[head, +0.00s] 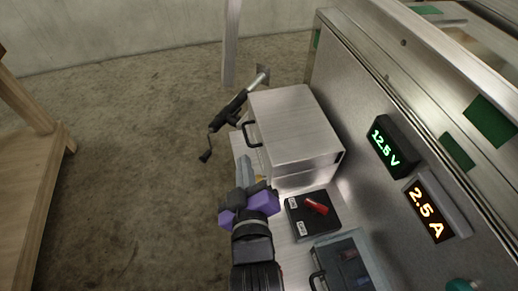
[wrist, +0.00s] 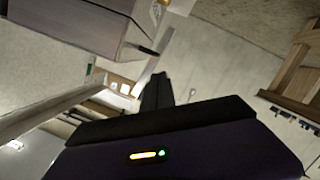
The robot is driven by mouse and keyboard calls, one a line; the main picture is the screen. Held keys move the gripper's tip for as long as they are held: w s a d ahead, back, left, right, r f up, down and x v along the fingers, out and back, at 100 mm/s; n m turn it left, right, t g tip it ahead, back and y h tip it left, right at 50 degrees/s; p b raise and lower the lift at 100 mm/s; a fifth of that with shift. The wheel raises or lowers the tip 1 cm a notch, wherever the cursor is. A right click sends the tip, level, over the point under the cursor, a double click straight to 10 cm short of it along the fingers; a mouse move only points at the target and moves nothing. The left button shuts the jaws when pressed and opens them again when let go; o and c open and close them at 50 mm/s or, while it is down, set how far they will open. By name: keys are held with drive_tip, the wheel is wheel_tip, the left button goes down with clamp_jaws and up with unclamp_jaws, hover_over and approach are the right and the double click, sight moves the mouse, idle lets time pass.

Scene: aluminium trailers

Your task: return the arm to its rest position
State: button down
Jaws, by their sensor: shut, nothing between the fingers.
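My gripper (head: 247,187) is in the lower middle of the head view, with purple parts behind its dark front. It is beside the left edge of the bench, in front of the metal box, and holds nothing that I can see. In the wrist view its dark fingers (wrist: 157,88) are together and point away from the camera. My arm reaches up from the bottom edge of the head view. Whether the gripper touches the bench edge is hard to tell.
A metal box (head: 292,125) with a black handle stands right of my gripper. A switch box (head: 325,222) with a red lever and a grey case (head: 348,262) are close on the right. A black tool (head: 229,112) is beyond. Open floor (head: 140,170) lies left, before a wooden frame (head: 38,150).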

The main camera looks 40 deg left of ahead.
drive_tip(key=d+r+m+t+y, duration=0.2)
drive_tip(key=d+r+m, duration=0.1)
drive_tip(key=r, duration=0.2)
drive_tip(key=s+d+m+t+h+p, duration=0.2)
drive_tip(key=d+m+t+h, duration=0.45)
drive_tip(key=d, duration=1.55)
drive_tip(key=s+d+f+m+g+h+p, duration=0.1)
drive_tip(key=s+d+m+h, duration=0.3)
drive_tip(key=s+d, duration=0.4)
drive_tip(key=s+d+f+m+g+h+p, duration=0.1)
drive_tip(key=s+d+m+h, duration=0.3)
drive_tip(key=s+d, duration=0.4)
drive_tip(key=d+g, duration=0.1)
drive_tip(key=d, duration=0.4)
drive_tip(key=shift+d+p, duration=0.3)
drive_tip(key=shift+d, duration=0.05)
drive_tip(key=shift+w+g, duration=0.1)
drive_tip(key=shift+g, duration=0.15)
